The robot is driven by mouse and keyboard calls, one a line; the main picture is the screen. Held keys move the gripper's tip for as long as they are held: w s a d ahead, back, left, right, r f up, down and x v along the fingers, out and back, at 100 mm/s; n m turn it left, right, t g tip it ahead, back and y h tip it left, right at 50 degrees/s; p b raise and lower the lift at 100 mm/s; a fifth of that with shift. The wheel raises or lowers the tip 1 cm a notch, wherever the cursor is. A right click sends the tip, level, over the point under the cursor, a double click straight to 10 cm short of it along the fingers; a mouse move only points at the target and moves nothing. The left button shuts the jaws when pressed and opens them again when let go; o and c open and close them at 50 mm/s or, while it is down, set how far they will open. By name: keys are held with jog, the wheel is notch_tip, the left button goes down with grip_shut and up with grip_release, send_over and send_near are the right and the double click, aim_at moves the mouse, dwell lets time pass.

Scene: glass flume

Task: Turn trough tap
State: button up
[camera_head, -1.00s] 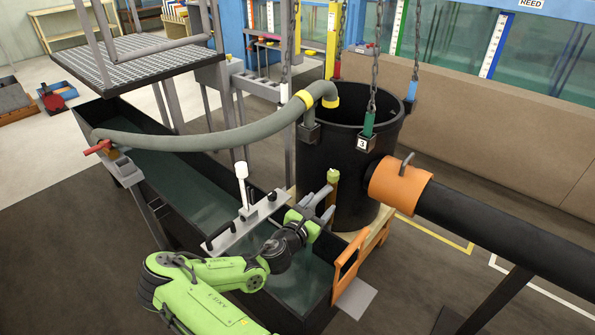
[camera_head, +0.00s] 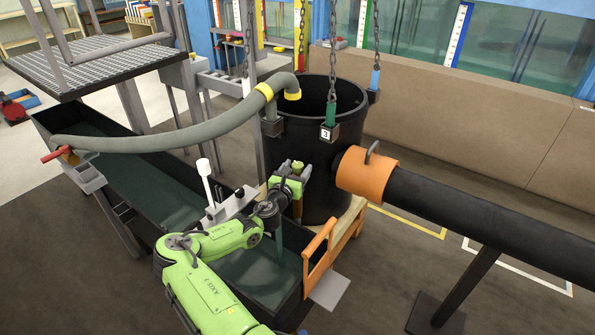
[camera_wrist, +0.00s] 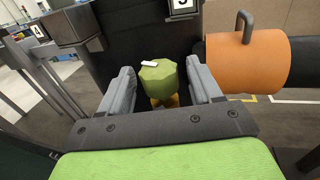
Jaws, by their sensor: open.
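The tap has a faceted green knob (camera_wrist: 160,82) with a small white mark on top and a brass-coloured body below. It stands against the front of the black barrel (camera_head: 325,120), above the trough's right end. My gripper (camera_wrist: 162,88) is open, with one grey finger on each side of the knob. Narrow gaps seem to show beside it, and I cannot tell contact. In the head view the green knob (camera_head: 298,166) shows between the fingers of my gripper (camera_head: 297,171). The tap's lower part is largely hidden by my gripper.
The long dark trough (camera_head: 120,165) runs below my arm. A teal strip (camera_head: 279,238) drops into it under my gripper; I cannot tell if it is water. An orange collar (camera_head: 366,172) on a black pipe is close right. A white-handled lever (camera_head: 204,168) stands left.

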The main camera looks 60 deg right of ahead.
jog(key=shift+w+d, duration=0.1)
jog(key=shift+d, duration=0.35)
jog(key=c, duration=0.9)
jog(key=shift+r+n+t+p, duration=0.15)
jog(key=shift+n+t+p, duration=0.15)
jog(key=shift+t, duration=0.2)
